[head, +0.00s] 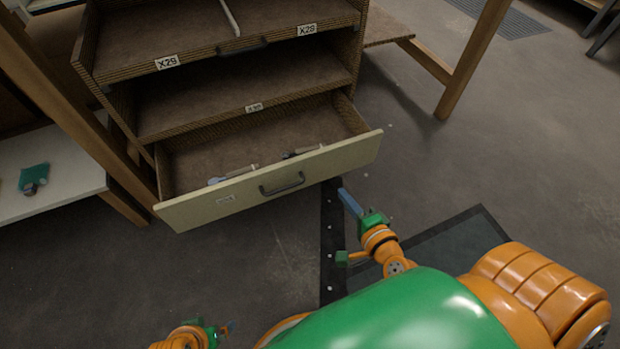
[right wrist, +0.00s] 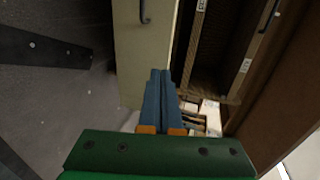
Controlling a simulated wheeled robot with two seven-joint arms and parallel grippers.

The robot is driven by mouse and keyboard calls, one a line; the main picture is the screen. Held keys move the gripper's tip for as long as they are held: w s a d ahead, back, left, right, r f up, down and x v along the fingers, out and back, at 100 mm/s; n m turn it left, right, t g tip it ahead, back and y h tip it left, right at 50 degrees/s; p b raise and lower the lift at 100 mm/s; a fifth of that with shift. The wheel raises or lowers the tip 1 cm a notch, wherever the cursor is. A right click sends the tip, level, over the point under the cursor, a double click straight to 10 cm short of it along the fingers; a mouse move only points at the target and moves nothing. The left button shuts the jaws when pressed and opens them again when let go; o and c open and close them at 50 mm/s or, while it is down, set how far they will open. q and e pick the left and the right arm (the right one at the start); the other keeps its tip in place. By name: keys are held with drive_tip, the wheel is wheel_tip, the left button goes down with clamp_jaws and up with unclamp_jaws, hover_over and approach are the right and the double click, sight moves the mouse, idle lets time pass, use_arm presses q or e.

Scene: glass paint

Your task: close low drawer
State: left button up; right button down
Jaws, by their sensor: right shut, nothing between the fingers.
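The low drawer (head: 275,187) of the wooden cabinet (head: 235,88) is pulled out, with a pale front and a dark handle (head: 282,184). A few small tools (head: 235,176) lie inside it. My right gripper (head: 348,202) is shut and empty, just in front of the drawer front near its right end. In the right wrist view its blue fingers (right wrist: 160,95) lie together over the edge of the drawer front (right wrist: 142,50); I cannot tell whether they touch it. My left gripper (head: 222,329) is low at the bottom edge, away from the drawer, its fingers too small to judge.
A wooden post (head: 75,105) and a white shelf (head: 50,195) with a green item (head: 33,178) stand at the left. A table leg (head: 472,60) is at upper right.

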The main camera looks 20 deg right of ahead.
sight(317, 156)
drive_tip(key=x, duration=0.4)
drive_tip(key=r+b+x, duration=0.1)
drive_tip(key=x, duration=0.3)
drive_tip(key=b+x, duration=0.1)
drive_tip(key=x, duration=0.4)
drive_tip(key=shift+w+r, duration=0.2)
use_arm(q)
wheel_tip(317, 156, up, 7)
drive_tip(key=shift+s+f, duration=0.15)
use_arm(e)
drive_tip(key=shift+w, duration=0.3)
use_arm(q)
drive_tip(key=shift+d, duration=0.1)
